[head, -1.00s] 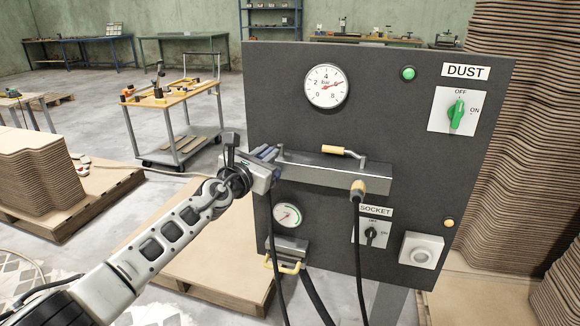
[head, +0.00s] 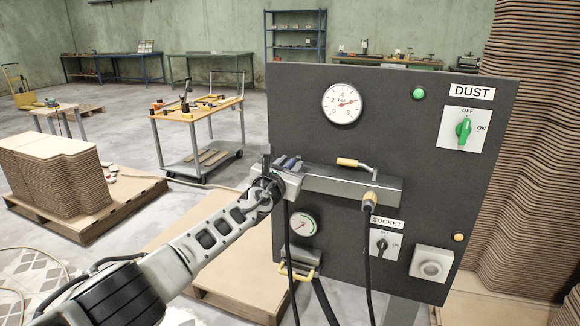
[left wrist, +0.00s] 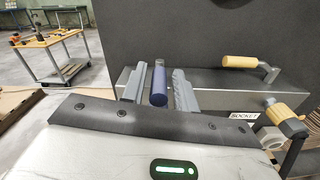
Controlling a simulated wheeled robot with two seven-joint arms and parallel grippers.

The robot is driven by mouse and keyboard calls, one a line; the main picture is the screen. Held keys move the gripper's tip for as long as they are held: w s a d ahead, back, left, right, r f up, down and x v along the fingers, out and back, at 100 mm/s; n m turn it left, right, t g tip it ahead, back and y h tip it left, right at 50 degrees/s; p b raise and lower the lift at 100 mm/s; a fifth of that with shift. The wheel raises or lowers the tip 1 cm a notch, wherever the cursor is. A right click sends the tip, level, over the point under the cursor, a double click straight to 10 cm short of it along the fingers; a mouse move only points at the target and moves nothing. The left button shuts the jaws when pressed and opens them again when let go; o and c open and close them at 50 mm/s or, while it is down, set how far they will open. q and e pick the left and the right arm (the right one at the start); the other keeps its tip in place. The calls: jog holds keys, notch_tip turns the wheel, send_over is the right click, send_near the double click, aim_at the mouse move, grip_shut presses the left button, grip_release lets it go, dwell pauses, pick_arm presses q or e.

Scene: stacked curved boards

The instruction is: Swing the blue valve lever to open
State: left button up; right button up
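The blue valve lever (left wrist: 158,84) shows in the left wrist view as a blue round grip at the left end of the grey valve block (left wrist: 215,90). My left gripper (left wrist: 160,80) has one grey finger on each side of it. A narrow gap seems to show on both sides, so the fingers look open around the lever. In the head view my left gripper (head: 290,162) is at the panel's left side and hides most of the lever. The lever's pivot is hidden. My right gripper is in neither view.
The dark panel (head: 400,110) carries a pressure gauge (head: 343,103), a green DUST switch (head: 464,131) and a SOCKET switch (head: 382,244). A tan-handled lever (head: 350,163) and a tan hose connector (head: 369,200) are right of my gripper. Hoses hang below. A cart (head: 200,108) stands behind left.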

pick_arm(q)
jog(key=shift+o, duration=0.2)
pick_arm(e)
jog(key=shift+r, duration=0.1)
pick_arm(q)
jog(key=shift+s+a+r+p, duration=0.15)
jog(key=shift+s+r+p, duration=0.2)
jog(key=shift+p, duration=0.75)
jog(key=shift+s+a+p, duration=0.15)
jog(key=shift+s+p, duration=0.25)
jog(key=shift+p, duration=0.35)
jog(key=p+v, duration=0.2)
jog(key=v, duration=1.2)
jog(key=shift+s+f+p, duration=0.2)
jog(key=shift+f+p, duration=0.2)
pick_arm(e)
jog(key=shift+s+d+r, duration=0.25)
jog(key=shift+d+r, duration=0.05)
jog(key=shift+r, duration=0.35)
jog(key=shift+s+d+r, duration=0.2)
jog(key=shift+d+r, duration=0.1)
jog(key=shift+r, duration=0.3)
